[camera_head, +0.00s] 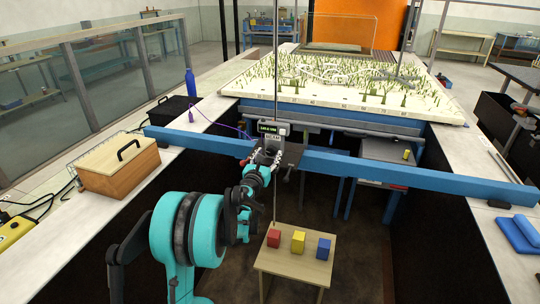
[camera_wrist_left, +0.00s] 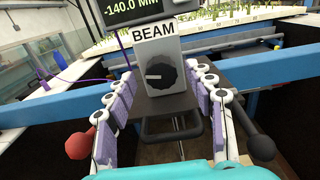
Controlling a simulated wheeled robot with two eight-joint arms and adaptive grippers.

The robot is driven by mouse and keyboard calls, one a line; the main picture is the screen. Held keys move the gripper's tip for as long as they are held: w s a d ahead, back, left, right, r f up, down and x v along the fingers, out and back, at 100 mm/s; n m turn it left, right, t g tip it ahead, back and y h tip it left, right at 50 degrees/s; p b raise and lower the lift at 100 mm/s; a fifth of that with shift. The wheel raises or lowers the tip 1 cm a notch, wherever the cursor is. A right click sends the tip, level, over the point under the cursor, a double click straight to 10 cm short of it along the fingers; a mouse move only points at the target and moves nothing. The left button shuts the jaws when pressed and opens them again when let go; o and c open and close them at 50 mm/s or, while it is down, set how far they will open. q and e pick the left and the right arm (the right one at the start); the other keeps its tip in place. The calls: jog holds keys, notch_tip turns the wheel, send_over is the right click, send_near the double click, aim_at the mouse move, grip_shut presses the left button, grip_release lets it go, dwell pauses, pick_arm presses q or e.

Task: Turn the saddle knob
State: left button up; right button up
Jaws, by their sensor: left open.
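The saddle (camera_wrist_left: 215,75) is a dark carriage on the blue beam. It carries a grey box (camera_wrist_left: 142,48) labelled BEAM with a dark rotary knob (camera_wrist_left: 160,75) bearing a pale pointer mark. My left gripper (camera_wrist_left: 160,82) is open, its lilac-padded fingers on the left and right of the knob in the wrist view. I cannot tell whether they touch it. In the head view my left gripper (camera_head: 264,158) is in front of the box (camera_head: 272,136) and hides the knob. A red ball handle (camera_wrist_left: 80,145) and a black ball handle (camera_wrist_left: 262,148) flank the gripper. My right gripper is not in view.
The blue beam (camera_head: 400,174) spans the flume's side walls. A green-lit display (camera_wrist_left: 130,10) sits above the BEAM box, and a thin rod rises there. A small table (camera_head: 290,259) with red, yellow and blue cubes stands below. A wooden box (camera_head: 118,165) is on the left ledge.

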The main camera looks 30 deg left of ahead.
pick_arm(q)
jog(key=shift+x, duration=0.9)
jog(key=c, duration=1.2)
jog(key=shift+o, duration=0.2)
jog(key=shift+m, duration=0.4)
